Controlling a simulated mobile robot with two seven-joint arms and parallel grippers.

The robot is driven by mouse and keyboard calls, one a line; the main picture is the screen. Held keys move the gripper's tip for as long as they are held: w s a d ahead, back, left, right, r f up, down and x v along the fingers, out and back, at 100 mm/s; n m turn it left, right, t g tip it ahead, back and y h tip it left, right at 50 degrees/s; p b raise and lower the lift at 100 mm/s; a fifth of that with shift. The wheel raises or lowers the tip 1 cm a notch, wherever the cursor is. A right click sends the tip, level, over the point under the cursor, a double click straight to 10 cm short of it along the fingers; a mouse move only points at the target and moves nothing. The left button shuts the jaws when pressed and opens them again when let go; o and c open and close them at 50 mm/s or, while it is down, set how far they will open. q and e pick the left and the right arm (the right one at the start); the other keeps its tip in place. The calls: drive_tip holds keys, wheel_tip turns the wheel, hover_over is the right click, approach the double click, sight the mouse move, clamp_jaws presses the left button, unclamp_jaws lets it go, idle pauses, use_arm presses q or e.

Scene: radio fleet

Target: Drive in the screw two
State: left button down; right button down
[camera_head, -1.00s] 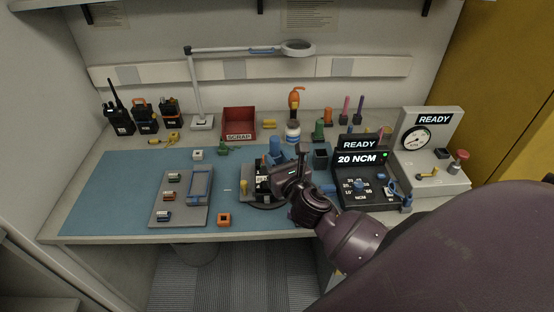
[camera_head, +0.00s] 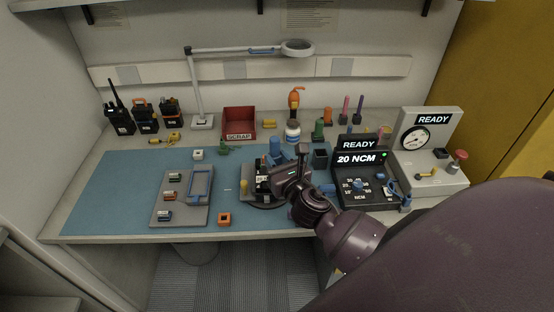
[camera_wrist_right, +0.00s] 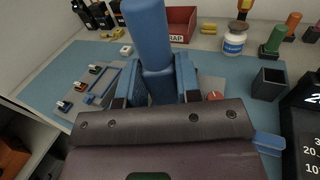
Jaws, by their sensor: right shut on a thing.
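My right gripper (camera_head: 274,168) is shut on an upright blue driver (camera_head: 275,147). In the right wrist view the driver (camera_wrist_right: 148,40) stands between the two blue fingers (camera_wrist_right: 158,90). It is over a dark work fixture (camera_head: 262,200) at the right part of the blue mat. The driver's lower end and screw two are hidden by my gripper and wrist, so I cannot tell whether they touch. A black driver station (camera_head: 366,175) to the right reads READY and 20 NCM, with a green light. My left gripper is not in view.
A grey tray (camera_head: 181,217) with small parts and a blue frame lies left on the blue mat (camera_head: 110,190). An orange square part (camera_head: 224,219) lies near the front edge. A red scrap bin (camera_head: 239,121), a lamp (camera_head: 202,121) and radios (camera_head: 145,120) stand behind. A grey gauge station (camera_head: 430,150) stands right.

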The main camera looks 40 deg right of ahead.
sight(278, 150)
drive_tip(key=shift+f+b, duration=0.35)
drive_tip(key=shift+f, duration=0.2)
idle(1.0)
drive_tip(key=shift+p, duration=0.3)
idle(0.6)
drive_tip(key=shift+f, duration=0.25)
idle(1.3)
drive_tip(key=shift+r, duration=0.1)
drive_tip(key=shift+r+p, duration=1.25)
drive_tip(key=shift+p, duration=0.25)
drive_tip(key=shift+r, duration=1.3)
